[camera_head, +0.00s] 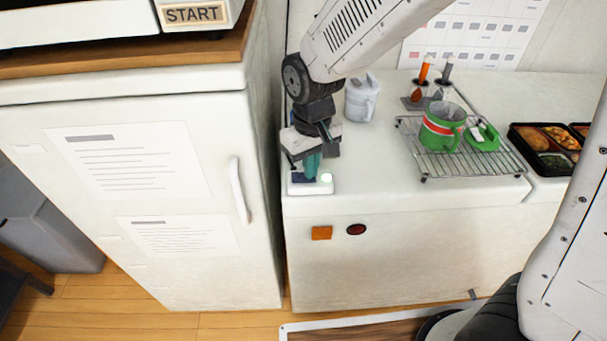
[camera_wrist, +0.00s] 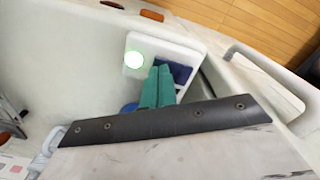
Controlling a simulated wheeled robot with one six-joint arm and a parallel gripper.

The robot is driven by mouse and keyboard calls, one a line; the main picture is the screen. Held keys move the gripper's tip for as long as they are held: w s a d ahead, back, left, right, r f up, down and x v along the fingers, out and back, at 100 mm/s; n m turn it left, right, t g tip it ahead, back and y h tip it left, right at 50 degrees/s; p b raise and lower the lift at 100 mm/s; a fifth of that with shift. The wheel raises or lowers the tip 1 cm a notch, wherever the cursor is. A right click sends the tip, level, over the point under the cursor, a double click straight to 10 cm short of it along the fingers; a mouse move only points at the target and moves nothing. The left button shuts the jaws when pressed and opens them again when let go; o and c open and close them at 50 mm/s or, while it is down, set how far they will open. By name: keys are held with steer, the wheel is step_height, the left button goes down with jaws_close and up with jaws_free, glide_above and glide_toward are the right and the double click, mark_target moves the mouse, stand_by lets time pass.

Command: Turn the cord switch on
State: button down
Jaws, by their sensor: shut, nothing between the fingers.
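The cord switch (camera_head: 312,189) is a small white box at the front left corner of the white counter. In the wrist view the switch (camera_wrist: 193,47) shows a dark blue rocker (camera_wrist: 184,73) and a round lamp (camera_wrist: 135,59), which looks lit with a pale green rim. The lamp (camera_head: 326,178) also glows pale green in the head view. My gripper (camera_head: 311,172) points down at the switch; its teal fingers (camera_wrist: 158,75) are shut and empty, with their tips at the rocker. They cover part of the rocker, so I cannot tell whether they touch it.
A white fridge (camera_head: 262,220) with a handle (camera_head: 238,190) stands close on the left. A grey-white pitcher (camera_head: 362,98) stands behind my gripper. To the right are a wire rack (camera_head: 440,171) with a green mug (camera_head: 436,131), and a bento tray (camera_head: 515,136). Counter between switch and rack is clear.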

steer(key=shift+r, duration=3.5)
steer(key=shift+s+d+f, duration=0.15)
steer(key=shift+s+d, duration=0.05)
steer(key=shift+s, duration=0.15)
steer(key=s+d+r+m, duration=0.2)
steer(key=s+d+r, duration=0.2)
steer(key=s+d, duration=0.5)
steer(key=s+d+r+m+t, duration=0.1)
steer(key=s+d+r+m, duration=0.2)
steer(key=s+d, duration=0.6)
step_height(320, 180, up, 2)
steer(key=shift+s+d+r+m, duration=0.1)
steer(key=shift+s+d+m, duration=0.25)
steer(key=shift+d, duration=0.85)
